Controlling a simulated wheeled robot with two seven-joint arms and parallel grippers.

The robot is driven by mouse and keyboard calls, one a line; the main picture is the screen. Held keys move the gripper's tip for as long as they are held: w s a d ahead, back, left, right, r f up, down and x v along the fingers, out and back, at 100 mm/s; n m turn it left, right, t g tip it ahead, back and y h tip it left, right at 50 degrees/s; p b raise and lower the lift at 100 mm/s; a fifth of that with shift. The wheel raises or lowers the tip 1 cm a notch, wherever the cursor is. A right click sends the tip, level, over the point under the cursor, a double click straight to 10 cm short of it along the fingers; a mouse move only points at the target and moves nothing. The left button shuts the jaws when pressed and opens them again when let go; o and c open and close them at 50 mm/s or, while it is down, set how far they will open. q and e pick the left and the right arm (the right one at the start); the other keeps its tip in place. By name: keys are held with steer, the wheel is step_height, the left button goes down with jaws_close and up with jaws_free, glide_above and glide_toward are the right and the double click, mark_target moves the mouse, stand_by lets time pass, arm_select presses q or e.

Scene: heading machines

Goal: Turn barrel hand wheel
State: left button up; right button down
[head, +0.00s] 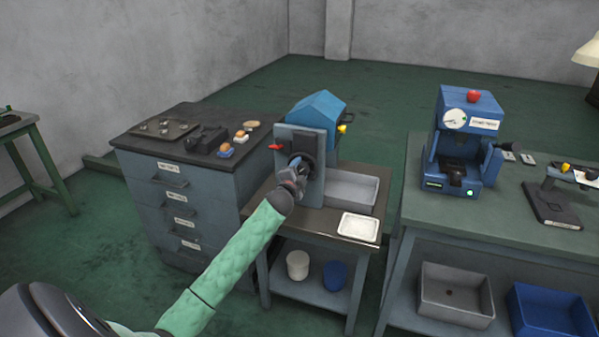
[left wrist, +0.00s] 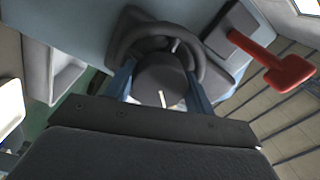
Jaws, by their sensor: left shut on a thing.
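The barrel hand wheel (left wrist: 150,32) is a dark ring with a thick round hub, on the front plate of a grey and blue machine (head: 318,108). In the head view the wheel (head: 306,160) is partly hidden behind my left gripper (head: 296,172). In the left wrist view the blue fingers of my left gripper (left wrist: 160,85) lie on both sides of the hub and are shut on the wheel. A pale mark shows on the hub. My right gripper is not in view.
A red lever (left wrist: 285,72) sticks out beside the wheel, close to my left gripper. A grey bin (head: 352,188) and a white tray (head: 358,227) are on the machine's bench. A drawer cabinet (head: 180,190) stands left, a blue press (head: 460,140) right.

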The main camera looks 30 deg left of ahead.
arm_select(q)
steer(key=shift+n, duration=1.9)
steer(key=n+p, duration=0.1)
steer(key=n, duration=0.2)
steer(key=shift+n, duration=1)
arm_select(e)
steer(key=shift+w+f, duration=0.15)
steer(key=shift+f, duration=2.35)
arm_select(q)
steer(key=o, duration=1)
steer(key=shift+c, duration=0.2)
